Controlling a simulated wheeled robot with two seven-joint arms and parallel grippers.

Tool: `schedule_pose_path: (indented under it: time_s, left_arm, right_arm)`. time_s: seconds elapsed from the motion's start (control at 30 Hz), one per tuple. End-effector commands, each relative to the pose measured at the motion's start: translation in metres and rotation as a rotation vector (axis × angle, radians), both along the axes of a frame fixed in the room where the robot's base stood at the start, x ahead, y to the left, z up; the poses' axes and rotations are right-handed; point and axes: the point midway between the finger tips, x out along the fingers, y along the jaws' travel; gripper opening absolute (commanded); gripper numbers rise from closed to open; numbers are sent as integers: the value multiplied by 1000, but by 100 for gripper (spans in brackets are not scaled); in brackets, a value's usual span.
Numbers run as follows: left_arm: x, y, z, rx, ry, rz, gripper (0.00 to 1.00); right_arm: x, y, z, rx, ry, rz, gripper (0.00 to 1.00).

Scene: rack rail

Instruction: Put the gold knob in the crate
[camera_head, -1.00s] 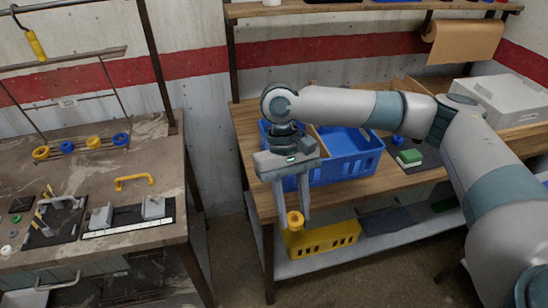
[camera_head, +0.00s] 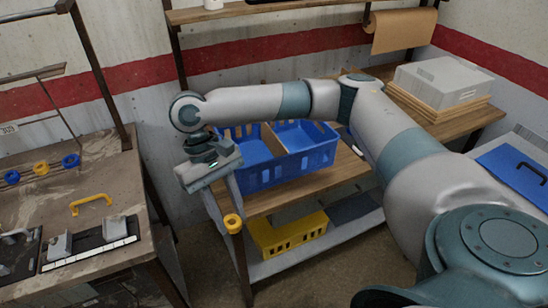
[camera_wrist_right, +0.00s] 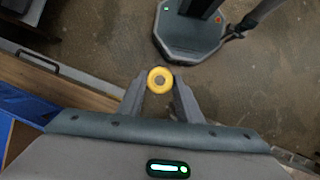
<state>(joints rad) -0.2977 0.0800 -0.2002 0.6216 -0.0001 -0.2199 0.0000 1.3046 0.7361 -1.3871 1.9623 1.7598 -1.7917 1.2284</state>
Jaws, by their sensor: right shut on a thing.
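The gold knob (camera_head: 233,222) is a small round ring-like piece held between the fingertips of my right gripper (camera_head: 231,214). The wrist view shows the gold knob (camera_wrist_right: 160,80) pinched between the two fingers (camera_wrist_right: 160,88), above the floor. The blue crate (camera_head: 290,172) stands on the wooden table, with a divider inside. My right gripper is in front and to the left of the blue crate, outside it, and the knob is lower than its rim in the picture. The forearm passes above the crate's back part. My left gripper is not seen.
A yellow crate (camera_head: 290,238) sits on the lower shelf under the wooden table (camera_head: 310,192). Blue and gold rings (camera_head: 41,168) sit along the left bench (camera_head: 110,170). A grey box (camera_head: 443,82) stands at the back right. Floor shows between the bench and the table.

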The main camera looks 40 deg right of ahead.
Motion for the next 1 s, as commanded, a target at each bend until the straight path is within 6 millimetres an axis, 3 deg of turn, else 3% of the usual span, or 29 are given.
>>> schedule_pose_path:
  time_s: [0.27, 1.0]
  left_arm:
    - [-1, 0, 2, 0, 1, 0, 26]
    - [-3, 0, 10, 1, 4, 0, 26]
  right_arm:
    - [24, -3, 0, 0, 1, 243, 9]
    - [122, -58, 8, -2, -1, 1436, 9]
